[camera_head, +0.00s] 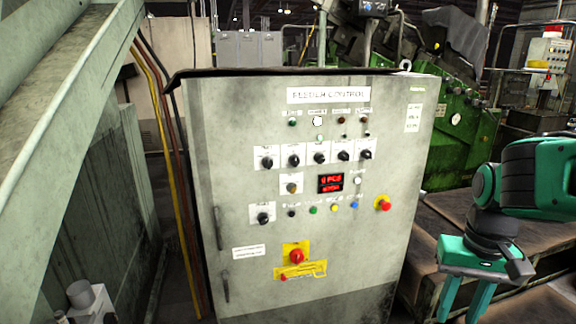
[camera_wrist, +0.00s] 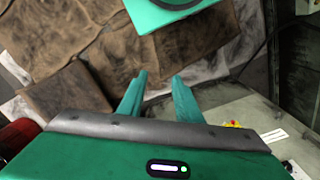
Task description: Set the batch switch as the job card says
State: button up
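A grey cabinet (camera_head: 240,120) labelled "FEEDER CONTROL" faces me. A row of several black rotary switches (camera_head: 319,158) crosses its front. A single switch (camera_head: 291,188) sits below, and another black switch (camera_head: 263,218) lower left. Their labels are too small to read, so I cannot tell which is the batch switch. A pale card with small text (camera_head: 413,118) is at the upper right; its words are unreadable. My green gripper (camera_head: 462,312) is right of the cabinet, pointing down, apart from it. Its fingers stand apart and empty in the wrist view (camera_wrist: 160,78).
A red digital display (camera_head: 330,183) sits mid-panel, with a row of coloured buttons (camera_head: 335,208) below. A red emergency button (camera_head: 383,203) is at the right and a red-and-yellow main switch (camera_head: 296,256) low down. Brown mats (camera_head: 540,240) and a green machine (camera_head: 455,120) lie right and behind.

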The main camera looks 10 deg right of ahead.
aim_at(296, 162)
jog(key=o, duration=0.3)
jog(key=shift+s+r, duration=0.1)
jog(key=shift+s, duration=0.1)
jog(key=w+r+n+t+h, duration=0.2)
jog(key=w+t, duration=0.7)
jog(key=w, duration=1.6)
jog(key=w+a+r+n+t+y, duration=0.1)
jog(key=w+a+r+n+t, duration=0.1)
jog(key=w+a+r+t, duration=0.45)
jog(key=w+a+r+n+t+y, duration=0.1)
jog(key=w+a+r+t+y, duration=0.15)
jog(key=w+a, duration=0.6)
jog(key=shift+h, duration=0.25)
jog(key=w, duration=0.3)
jog(key=w+a, duration=0.1)
jog(key=w, duration=0.2)
jog(key=w+a, duration=0.1)
jog(key=w, duration=0.1)
jog(key=shift+w+a+r, duration=0.2)
jog(key=shift+w+r, duration=0.05)
jog(key=shift+w, duration=0.15)
